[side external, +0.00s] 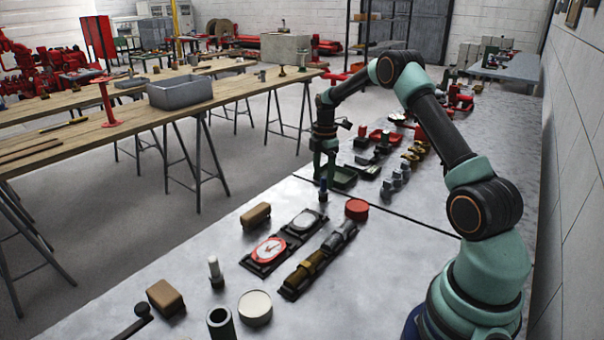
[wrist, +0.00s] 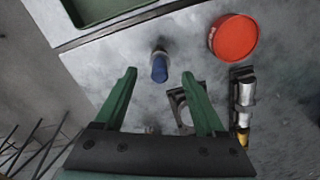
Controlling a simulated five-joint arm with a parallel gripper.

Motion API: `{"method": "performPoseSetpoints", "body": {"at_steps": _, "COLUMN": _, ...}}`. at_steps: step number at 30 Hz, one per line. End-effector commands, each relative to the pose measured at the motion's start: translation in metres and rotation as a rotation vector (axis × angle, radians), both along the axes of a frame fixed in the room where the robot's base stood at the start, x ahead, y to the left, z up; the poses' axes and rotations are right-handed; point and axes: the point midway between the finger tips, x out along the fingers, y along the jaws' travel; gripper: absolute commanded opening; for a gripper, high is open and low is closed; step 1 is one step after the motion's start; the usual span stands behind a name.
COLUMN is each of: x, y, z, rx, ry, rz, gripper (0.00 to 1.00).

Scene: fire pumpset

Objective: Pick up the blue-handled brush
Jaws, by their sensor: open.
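The blue-handled brush (side external: 323,191) stands upright on the grey table, just below my gripper (side external: 325,174) in the side view. In the wrist view the blue handle of the brush (wrist: 160,67) shows between and slightly beyond the green fingertips of my gripper (wrist: 159,74). The fingers are apart and nothing is between them in a hold. The brush's lower end is partly hidden by its handle in the wrist view.
A round red lid (wrist: 234,37) lies right of the brush, near silver and brass fittings (side external: 319,258). Two framed gauges (side external: 269,251) lie nearer the camera. A green tray (side external: 340,177) is just behind the brush. Bare table lies left of it.

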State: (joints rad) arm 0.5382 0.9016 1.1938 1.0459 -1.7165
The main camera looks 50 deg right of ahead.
Motion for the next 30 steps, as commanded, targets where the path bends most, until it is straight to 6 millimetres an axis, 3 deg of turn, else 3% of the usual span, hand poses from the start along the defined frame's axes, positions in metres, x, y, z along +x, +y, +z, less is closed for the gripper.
{"method": "performPoseSetpoints", "body": {"at_steps": 9, "x": -0.001, "y": -0.003, "z": -0.043, "rx": 0.001, "ry": 0.002, "rz": 0.000, "gripper": 0.72}}
{"method": "performPoseSetpoints", "body": {"at_steps": 19, "x": -0.001, "y": -0.003, "z": -0.049, "rx": 0.000, "ry": 0.000, "rz": 0.000, "gripper": 0.72}}
{"method": "performPoseSetpoints", "body": {"at_steps": 24, "x": -0.001, "y": -0.003, "z": -0.049, "rx": 0.000, "ry": 0.000, "rz": 0.000, "gripper": 0.07}}
{"method": "performPoseSetpoints", "body": {"at_steps": 25, "x": -0.001, "y": -0.003, "z": -0.049, "rx": 0.000, "ry": 0.000, "rz": 0.000, "gripper": 0.00}}
{"method": "performPoseSetpoints", "body": {"at_steps": 30, "x": -0.001, "y": -0.003, "z": -0.048, "rx": 0.000, "ry": 0.000, "rz": -0.001, "gripper": 0.00}}
